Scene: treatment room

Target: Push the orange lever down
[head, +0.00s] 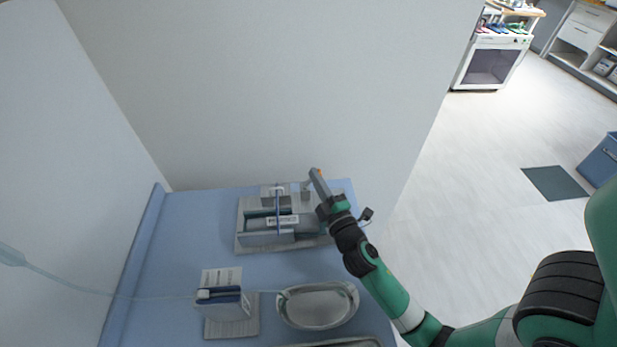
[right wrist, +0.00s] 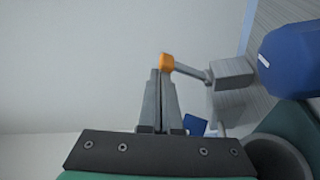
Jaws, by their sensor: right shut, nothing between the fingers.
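The orange lever (right wrist: 167,62) shows in the right wrist view as an orange knob on a grey arm that runs to a grey block (right wrist: 232,73). In the head view only a small bit of orange (head: 320,171) shows beside my fingertips. My right gripper (head: 315,173) is shut and empty, with its fingertips (right wrist: 159,74) right at the knob. I cannot tell whether they touch it. The lever belongs to a grey device (head: 242,238) on the blue table, partly hidden by my right arm. My left gripper is not in view.
The blue table (head: 170,270) stands against pale walls. A small stand with blue-topped items (head: 222,296) and a metal kidney dish (head: 318,307) lie nearer than the device. A thin clear tube (head: 90,288) crosses at left. Open floor (head: 460,170) lies to the right.

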